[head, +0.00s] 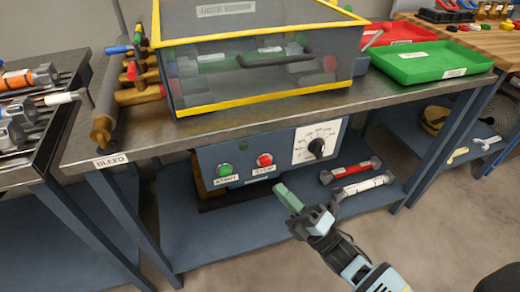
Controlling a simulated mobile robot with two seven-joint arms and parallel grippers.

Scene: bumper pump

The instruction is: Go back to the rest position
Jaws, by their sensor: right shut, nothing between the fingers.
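My right gripper (281,189) reaches in from the bottom right, its greenish fingers shut and empty. Its fingertips show just below the front of the control box (290,150), which has a green START button (225,170), a red STOP button (264,160) and a black dial (317,147). I cannot tell how far the fingertips are from the box or the lower shelf. My left gripper is not in view.
A yellow-edged, clear-sided enclosure (260,83) stands on the metal bench (230,125). A green tray (430,62) and a red tray (397,33) lie to its right. Cylindrical parts (362,186) lie on the blue lower shelf (215,235). A tool cart (60,125) stands left. Floor shows in front.

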